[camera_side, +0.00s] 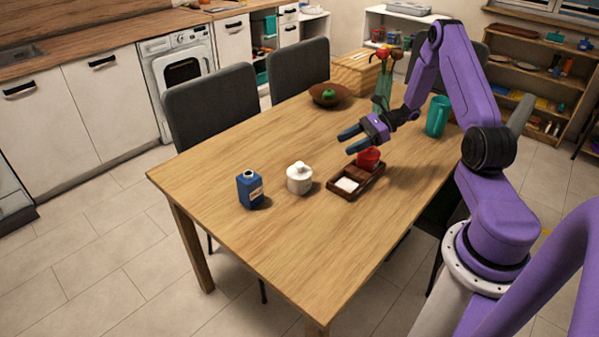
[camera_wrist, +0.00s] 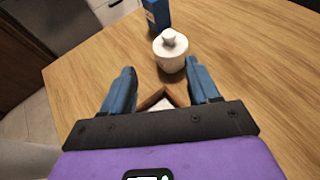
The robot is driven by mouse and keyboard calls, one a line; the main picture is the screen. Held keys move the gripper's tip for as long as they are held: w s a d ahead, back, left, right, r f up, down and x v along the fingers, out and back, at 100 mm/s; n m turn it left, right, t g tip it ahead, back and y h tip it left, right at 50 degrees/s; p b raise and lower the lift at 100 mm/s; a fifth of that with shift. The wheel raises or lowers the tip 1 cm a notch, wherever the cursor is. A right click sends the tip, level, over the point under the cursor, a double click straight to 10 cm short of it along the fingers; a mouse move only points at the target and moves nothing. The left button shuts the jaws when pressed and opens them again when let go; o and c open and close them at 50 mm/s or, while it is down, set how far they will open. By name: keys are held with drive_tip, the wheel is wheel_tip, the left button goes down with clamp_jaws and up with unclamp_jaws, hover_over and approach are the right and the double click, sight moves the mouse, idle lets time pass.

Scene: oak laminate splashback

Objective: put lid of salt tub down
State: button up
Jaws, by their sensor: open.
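A dark wooden tub (camera_side: 366,188) stands on the table, with white contents, likely salt, showing in its near part. A brown part at its far end may be the lid, but I cannot tell if it is separate. The tub's corner (camera_wrist: 150,100) also shows between my fingers in the wrist view. A white lidded pot (camera_side: 299,180) with a knob stands to its left, and ahead of my fingers in the wrist view (camera_wrist: 171,54). My gripper (camera_side: 346,143) is open and empty above the tub, apart from it. The fingers are spread in the wrist view (camera_wrist: 162,78).
A red cup (camera_side: 369,157) is at the tub's far end. A blue bottle (camera_side: 250,190) stands left of the pot. The table's left front is clear.

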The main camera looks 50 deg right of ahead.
approach(300, 164)
drive_tip(key=s+x, duration=0.1)
drive_tip(key=x, duration=0.3)
drive_tip(key=shift+m+t, duration=0.3)
drive_tip(key=shift+t, duration=0.1)
drive_tip(key=shift+w+d+x, duration=0.1)
drive_tip(key=shift+x, duration=1.6)
drive_tip(key=shift+w+d+x, duration=0.1)
drive_tip(key=shift+w+x, duration=0.05)
drive_tip(key=shift+x, duration=1.55)
drive_tip(key=shift+f, duration=0.1)
clamp_jaws()
